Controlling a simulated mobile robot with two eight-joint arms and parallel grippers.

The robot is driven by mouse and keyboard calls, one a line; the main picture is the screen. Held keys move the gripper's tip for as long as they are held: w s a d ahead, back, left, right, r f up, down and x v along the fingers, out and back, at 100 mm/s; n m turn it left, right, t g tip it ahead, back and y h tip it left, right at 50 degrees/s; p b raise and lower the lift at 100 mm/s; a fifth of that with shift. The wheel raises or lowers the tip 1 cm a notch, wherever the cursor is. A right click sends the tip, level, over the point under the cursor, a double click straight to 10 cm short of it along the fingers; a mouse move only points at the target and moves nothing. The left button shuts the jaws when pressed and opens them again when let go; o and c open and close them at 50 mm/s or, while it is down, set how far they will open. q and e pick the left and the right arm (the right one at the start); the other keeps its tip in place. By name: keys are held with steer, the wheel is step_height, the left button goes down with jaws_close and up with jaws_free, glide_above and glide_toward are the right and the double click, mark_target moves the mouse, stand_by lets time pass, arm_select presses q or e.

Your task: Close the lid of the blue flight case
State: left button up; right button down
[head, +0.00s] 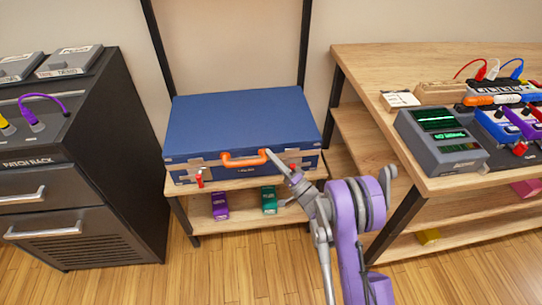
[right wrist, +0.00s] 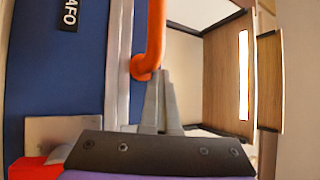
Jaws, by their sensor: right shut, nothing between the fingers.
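The blue flight case (head: 240,122) lies on a wooden shelf stand in the middle of the head view. Its lid looks down flat on the base, with a thin seam along the front. An orange handle (head: 243,161) is on the front, and red latches (head: 200,177) show at the front left and front right. My right gripper (head: 269,153) is at the right end of the handle. In the right wrist view its fingers (right wrist: 163,75) are together and empty, their tips close to the orange handle (right wrist: 152,40); I cannot tell if they touch. My left gripper is not in view.
A black patch rack (head: 85,190) stands at left. A wooden workbench (head: 440,60) with a grey tester (head: 440,140) and pedals stands at right. A purple box (head: 220,205) and a green box (head: 269,199) sit on the lower shelf. Floor in front is clear.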

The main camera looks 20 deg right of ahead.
steer(key=v, duration=1)
steer(key=shift+s+f, duration=0.2)
steer(key=shift+s, duration=0.15)
